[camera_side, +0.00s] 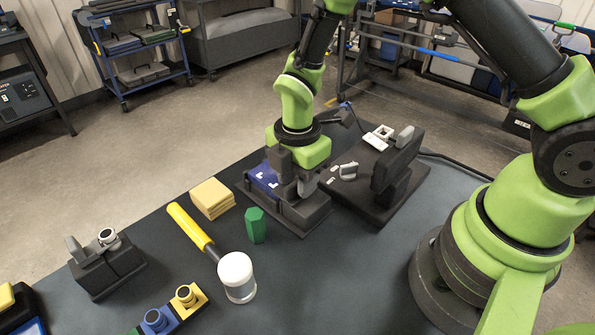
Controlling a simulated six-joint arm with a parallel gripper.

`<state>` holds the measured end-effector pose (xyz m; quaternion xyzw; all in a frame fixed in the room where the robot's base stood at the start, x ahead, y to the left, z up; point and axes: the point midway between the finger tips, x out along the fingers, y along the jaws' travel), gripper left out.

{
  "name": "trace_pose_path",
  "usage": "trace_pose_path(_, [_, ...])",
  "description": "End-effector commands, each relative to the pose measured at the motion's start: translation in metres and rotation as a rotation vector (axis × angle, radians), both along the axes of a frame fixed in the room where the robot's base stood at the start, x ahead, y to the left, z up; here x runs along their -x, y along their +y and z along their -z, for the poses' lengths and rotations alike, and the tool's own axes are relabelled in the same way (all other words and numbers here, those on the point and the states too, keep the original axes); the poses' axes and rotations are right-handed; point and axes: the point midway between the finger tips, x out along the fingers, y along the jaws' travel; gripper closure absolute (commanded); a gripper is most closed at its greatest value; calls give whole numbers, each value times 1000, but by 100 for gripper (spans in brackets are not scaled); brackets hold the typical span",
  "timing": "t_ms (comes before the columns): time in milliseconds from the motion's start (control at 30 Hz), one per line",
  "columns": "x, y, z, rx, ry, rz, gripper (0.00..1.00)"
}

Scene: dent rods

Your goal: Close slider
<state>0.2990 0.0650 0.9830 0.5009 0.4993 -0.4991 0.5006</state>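The likely slider is a low black base (302,219) on the dark table, with a blue panel with white marks (264,177) at its left side. My gripper (298,186) points down over this base, just right of the blue panel. Its dark body and a grey finger or block reach close to the base. The arm and gripper hide much of the base's middle. I cannot tell whether the fingers touch a slider part or how far apart they are.
Right of the base is a black fixture (379,200) with an upright block and small white parts. To the left stand a green block (255,225), stacked yellow blocks (212,198), a yellow-handled mallet (236,277) and a dark clamp-like fixture (107,268). The table's front middle is clear.

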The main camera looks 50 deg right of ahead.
Motion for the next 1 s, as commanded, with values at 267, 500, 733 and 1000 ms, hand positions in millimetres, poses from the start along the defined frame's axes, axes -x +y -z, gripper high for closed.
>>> trace_pose_path(267, [-1, 0, -38, -2, -7, 0, 62])
trace_pose_path(500, [-1, 0, -82, -1, -6, -1, 62])
trace_pose_path(733, [0, 0, -99, 0, -2, -1, 62])
trace_pose_path(1000, [0, 0, -99, 0, -2, 1, 62])
